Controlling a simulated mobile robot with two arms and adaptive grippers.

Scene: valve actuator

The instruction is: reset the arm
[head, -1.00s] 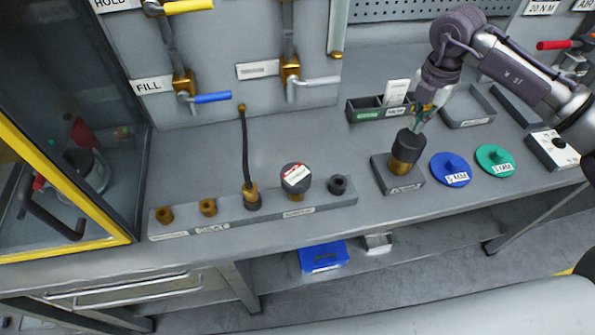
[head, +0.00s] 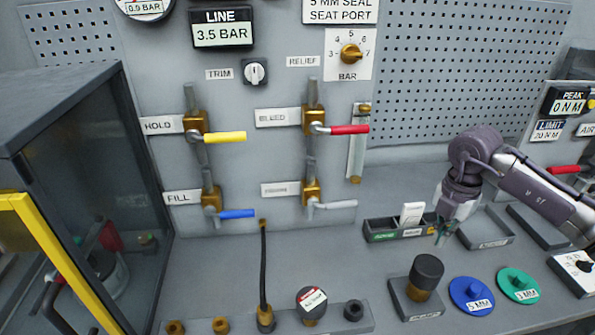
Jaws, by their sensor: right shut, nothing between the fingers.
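My right arm comes in from the right, and its gripper (head: 441,238) points down with its fingertips shut and empty. It is in front of the small black tray with a white card (head: 411,214). A black-capped brass cylinder (head: 427,270) stands upright in a grey block (head: 421,303), just below the gripper in the picture. A small gap shows between the fingertips and the black cap. My left gripper is not in view.
Blue (head: 472,294) and green (head: 517,284) discs lie right of the block. A grey rack (head: 345,327) with fittings and a gauge stands at the front. The back panel carries yellow (head: 225,137), red (head: 350,129) and blue (head: 237,214) valve handles. A yellow-framed cabinet (head: 75,265) fills the left.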

